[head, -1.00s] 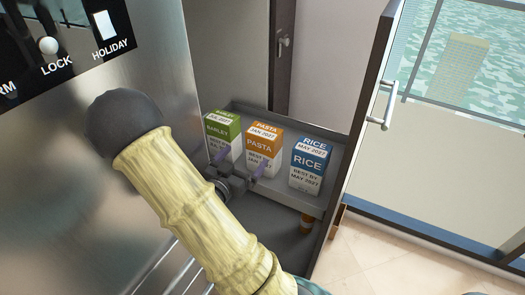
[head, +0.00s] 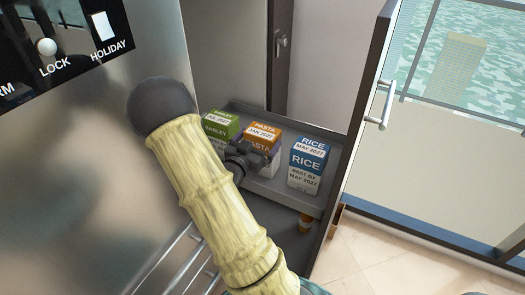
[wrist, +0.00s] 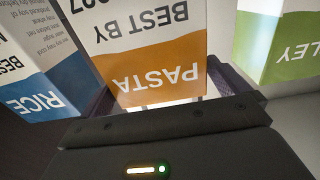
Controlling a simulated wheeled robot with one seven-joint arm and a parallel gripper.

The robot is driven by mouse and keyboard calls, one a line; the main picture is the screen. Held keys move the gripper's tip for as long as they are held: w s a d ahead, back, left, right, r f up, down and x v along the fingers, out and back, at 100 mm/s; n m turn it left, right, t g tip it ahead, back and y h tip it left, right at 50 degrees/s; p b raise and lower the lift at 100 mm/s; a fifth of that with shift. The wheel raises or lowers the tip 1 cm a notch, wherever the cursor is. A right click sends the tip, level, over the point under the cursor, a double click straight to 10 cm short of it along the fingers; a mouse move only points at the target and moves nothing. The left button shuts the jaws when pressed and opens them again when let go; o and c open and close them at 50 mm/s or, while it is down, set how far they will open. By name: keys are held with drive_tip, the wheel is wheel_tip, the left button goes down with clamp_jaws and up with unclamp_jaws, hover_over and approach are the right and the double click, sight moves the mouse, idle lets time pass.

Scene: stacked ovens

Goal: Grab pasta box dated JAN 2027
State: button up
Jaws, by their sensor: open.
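The orange and white pasta box (head: 264,134) stands between two other boxes on a grey shelf, its top label reading JAN 2027. My gripper (head: 247,160) is in front of it and hides much of its front face. In the wrist view, the pasta box (wrist: 150,42) appears upside down, close ahead of the palm. My open gripper (wrist: 165,82) has one finger on each side of the box, with the left finger between it and the rice box. I cannot tell whether either finger touches it.
The green barley box (head: 221,126) stands close on the left and the blue rice box (head: 307,165) on the right, dated MAY 2027. The shelf (head: 268,186) has a raised rim. A glass door (head: 372,120) stands open at right; a steel oven front (head: 70,170) is at left.

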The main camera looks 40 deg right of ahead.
sight(265, 132)
drive_tip(key=x, duration=0.4)
drive_tip(key=shift+s+r, duration=0.1)
drive_tip(key=shift+r, duration=0.1)
drive_tip(key=shift+d+f, duration=0.15)
drive_tip(key=shift+d, duration=0.15)
drive_tip(key=shift+a, duration=0.1)
drive_tip(key=c, duration=1.5)
drive_tip(key=shift+r, duration=0.2)
